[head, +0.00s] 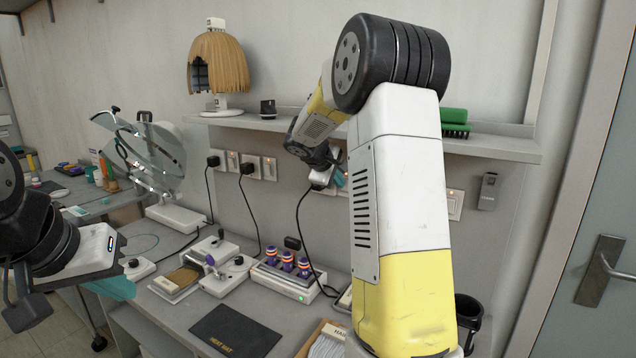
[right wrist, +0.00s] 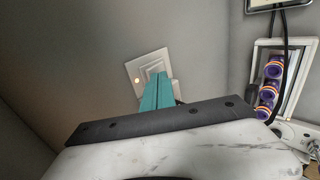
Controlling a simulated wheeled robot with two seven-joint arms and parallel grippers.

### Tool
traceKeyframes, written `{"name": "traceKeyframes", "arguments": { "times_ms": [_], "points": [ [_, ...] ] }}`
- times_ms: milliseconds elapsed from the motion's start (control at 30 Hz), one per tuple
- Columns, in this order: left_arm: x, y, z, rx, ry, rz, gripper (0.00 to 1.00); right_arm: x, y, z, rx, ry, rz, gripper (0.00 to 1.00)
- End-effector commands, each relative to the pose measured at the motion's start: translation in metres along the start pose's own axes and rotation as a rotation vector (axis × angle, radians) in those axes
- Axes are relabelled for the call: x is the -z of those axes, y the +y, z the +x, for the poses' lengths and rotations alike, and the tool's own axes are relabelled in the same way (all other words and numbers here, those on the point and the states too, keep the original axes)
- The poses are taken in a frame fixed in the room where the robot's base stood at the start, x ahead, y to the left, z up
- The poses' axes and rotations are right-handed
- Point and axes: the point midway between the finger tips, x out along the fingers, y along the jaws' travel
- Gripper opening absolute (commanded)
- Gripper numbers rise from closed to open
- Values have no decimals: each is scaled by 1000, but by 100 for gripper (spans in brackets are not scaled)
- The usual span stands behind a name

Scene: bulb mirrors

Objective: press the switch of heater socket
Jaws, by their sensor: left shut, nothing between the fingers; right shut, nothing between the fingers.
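A plug with a black cable sits in a wall socket (head: 320,184) below the shelf in the head view; the cable runs down to a white heater box (head: 281,283) with purple-and-orange rollers, which also shows in the right wrist view (right wrist: 268,90). My right gripper (right wrist: 157,85) is shut and empty, its teal fingers pointing at a white switch plate (right wrist: 150,63) with a lit orange lamp. The fingers overlap the plate's lower part; whether they touch it I cannot tell. In the head view my right arm partly hides this spot. My left gripper (head: 120,288) is shut and empty, low at the left.
More wall plates (head: 251,166) with plugs and cables line the wall at left; another plate (head: 455,204) is at right. A shelf (head: 290,124) runs above, holding a wig stand (head: 218,75) and green brush (head: 454,122). A dark mat (head: 235,332) lies on the bench.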

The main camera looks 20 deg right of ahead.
Motion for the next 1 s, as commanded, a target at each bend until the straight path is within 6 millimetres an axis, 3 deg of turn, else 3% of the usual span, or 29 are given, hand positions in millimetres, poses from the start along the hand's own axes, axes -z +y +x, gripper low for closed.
{"name": "traceKeyframes", "arguments": {
  "times_ms": [67,333,1000],
  "points": [
    [0,0,0,0,0,0,0,0,8,4,-2,-1,2,0],
    [0,0,0,0,0,0,0,0,6,2,-1,-1,0,0],
    [0,0,0,0,0,0,0,1,24,-12,-11,7,2,0]
  ]
}}
